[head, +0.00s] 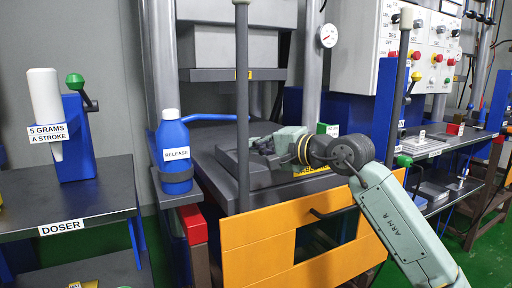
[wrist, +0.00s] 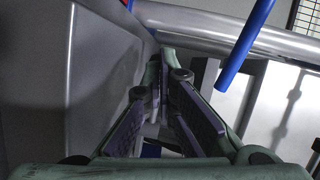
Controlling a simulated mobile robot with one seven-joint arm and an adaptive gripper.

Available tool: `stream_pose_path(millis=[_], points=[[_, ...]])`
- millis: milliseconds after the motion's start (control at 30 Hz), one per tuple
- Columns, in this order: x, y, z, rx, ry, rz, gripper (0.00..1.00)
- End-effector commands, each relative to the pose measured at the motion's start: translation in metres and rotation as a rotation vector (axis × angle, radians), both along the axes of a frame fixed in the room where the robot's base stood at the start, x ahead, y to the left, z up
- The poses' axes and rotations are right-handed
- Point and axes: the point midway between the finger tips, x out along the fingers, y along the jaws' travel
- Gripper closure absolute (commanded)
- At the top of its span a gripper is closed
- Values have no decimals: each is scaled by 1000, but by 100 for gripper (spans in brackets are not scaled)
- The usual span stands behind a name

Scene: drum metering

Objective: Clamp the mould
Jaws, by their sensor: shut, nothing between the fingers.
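A dark grey block that looks like the mould (head: 232,162) sits on the press bed (head: 207,139), under the raised press plate. My gripper (head: 258,147) is low over the block's right part, pointing left; I cannot tell whether it touches the block. In the wrist view my gripper's fingers (wrist: 165,70) meet at the tips with nothing between them. A blue bar (head: 212,117) runs across behind the bed. A blue rod with a free lower end (wrist: 240,52) shows right of the fingers in the wrist view. No clamp can be made out clearly.
A dark upright post (head: 242,100) stands in front of the bed. An orange front panel (head: 262,239) is below it. The blue RELEASE bottle (head: 174,155) stands in a holder at left. A grey wall (wrist: 60,75) fills the wrist view's left, close to the fingers.

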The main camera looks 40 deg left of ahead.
Motion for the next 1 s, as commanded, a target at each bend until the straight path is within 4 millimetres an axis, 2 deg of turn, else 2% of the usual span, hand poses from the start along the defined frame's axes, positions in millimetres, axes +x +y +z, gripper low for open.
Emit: stream_pose_path(millis=[467,567,1000], points=[[0,-3,0,0,0,0,100],[1,-15,2,1,0,-2,100],[4,-101,14,-1,0,-2,100]])
